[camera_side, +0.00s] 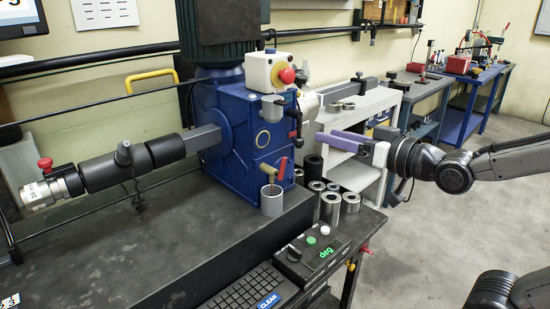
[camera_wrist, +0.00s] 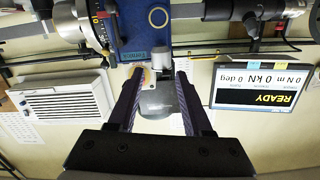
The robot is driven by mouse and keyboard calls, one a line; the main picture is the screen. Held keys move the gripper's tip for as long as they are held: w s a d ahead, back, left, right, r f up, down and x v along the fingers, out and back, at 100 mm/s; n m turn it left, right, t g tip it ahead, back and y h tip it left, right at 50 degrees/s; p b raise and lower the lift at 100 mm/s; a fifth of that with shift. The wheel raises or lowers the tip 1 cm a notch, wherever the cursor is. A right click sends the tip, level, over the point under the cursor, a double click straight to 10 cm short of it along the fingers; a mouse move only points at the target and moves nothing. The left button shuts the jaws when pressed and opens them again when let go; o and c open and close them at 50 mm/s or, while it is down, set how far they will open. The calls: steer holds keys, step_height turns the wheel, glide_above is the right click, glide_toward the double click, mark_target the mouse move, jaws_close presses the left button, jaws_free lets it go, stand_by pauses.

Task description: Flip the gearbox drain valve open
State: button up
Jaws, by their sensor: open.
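The blue gearbox (camera_side: 238,128) stands on the dark bench; it also shows upside down in the wrist view (camera_wrist: 143,32). Low on its right-hand face is the drain valve (camera_side: 271,174), a small brass-coloured fitting with a red lever (camera_side: 282,167) that looks roughly upright. A grey cup (camera_side: 271,203) stands below the spout. My gripper (camera_side: 325,137) is open and empty, right of the gearbox and higher than the valve, apart from both. In the wrist view, my two fingers (camera_wrist: 156,72) are spread; I cannot make out the valve there.
A white box with a red stop button (camera_side: 287,75) sits on the upper gearbox. Steel sockets (camera_side: 330,205) stand right of the cup. A control box (camera_side: 313,250) and keyboard (camera_side: 245,290) lie in front. A torque tool (camera_side: 125,163) extends left. The screen reads READY (camera_wrist: 258,88).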

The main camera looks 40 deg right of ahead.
steer(key=w+t, duration=0.2)
steer(key=m+g, duration=0.1)
glide_toward(283, 161)
steer(key=w, duration=1.3)
steer(key=shift+w+d+f, duration=0.3)
jaws_close()
